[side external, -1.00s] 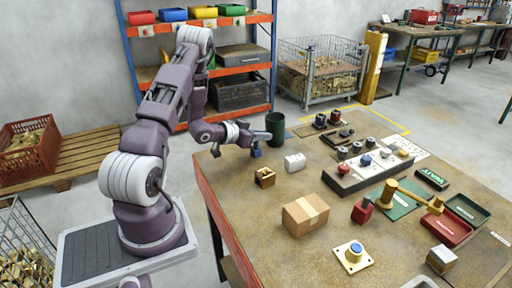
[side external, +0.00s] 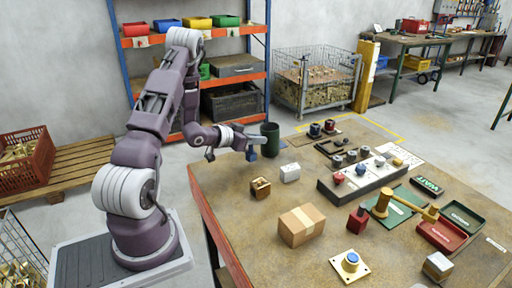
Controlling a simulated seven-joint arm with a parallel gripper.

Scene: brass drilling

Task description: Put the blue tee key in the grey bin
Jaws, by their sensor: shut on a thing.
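My gripper (side external: 252,146) is at the far left part of the bench, shut on a small blue piece (side external: 251,155), which seems to be the blue tee key. The piece hangs below the fingers; its shape is too small to make out, and whether it clears the bench top is unclear. Just right of the gripper stands a dark, greenish cylindrical bin (side external: 270,140) with an open top. No plainly grey bin shows on the bench; this is the only bin-like container near the gripper. The inside of the bin is hidden.
On the bench (side external: 232,190), a small brown box (side external: 261,187), a white block (side external: 290,173) and a cardboard box (side external: 300,225) stand nearer the camera. A long dark block with knobs (side external: 357,180) lies to the right. The bench's left front area is clear.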

